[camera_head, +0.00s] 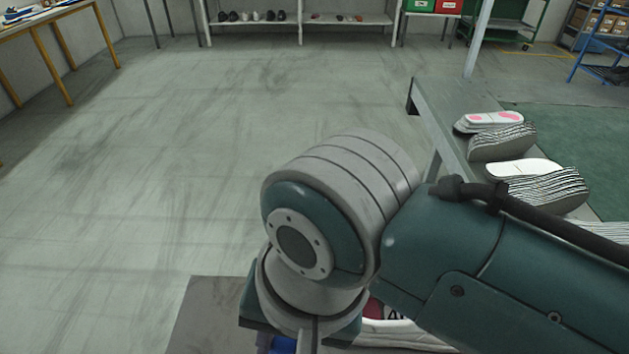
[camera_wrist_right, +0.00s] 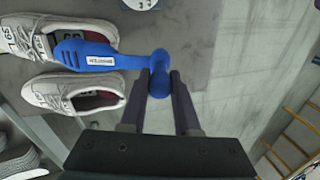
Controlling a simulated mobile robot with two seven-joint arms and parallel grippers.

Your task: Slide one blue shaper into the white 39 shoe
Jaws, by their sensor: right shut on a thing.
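My right gripper (camera_wrist_right: 161,84) is shut on the knob end of a blue shaper (camera_wrist_right: 102,62) in the right wrist view. The shaper points left, and its broad front overlaps the opening edge of a white shoe (camera_wrist_right: 28,42) with a number tag on it. I cannot tell how far its front is inside. A second white shoe (camera_wrist_right: 72,94) lies just below it, with its opening clear. In the head view my right arm hides most of this. Only a bit of blue (camera_head: 283,345) and a white shoe edge (camera_head: 400,334) show there. My left gripper is not in view.
A grey table top (camera_wrist_right: 205,22) lies under the shoes, with bare room to the right of them. In the head view, a bench (camera_head: 437,115) at the right holds striped pieces (camera_head: 502,143) and white soles (camera_head: 524,167). Shelves with shoes stand far back.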

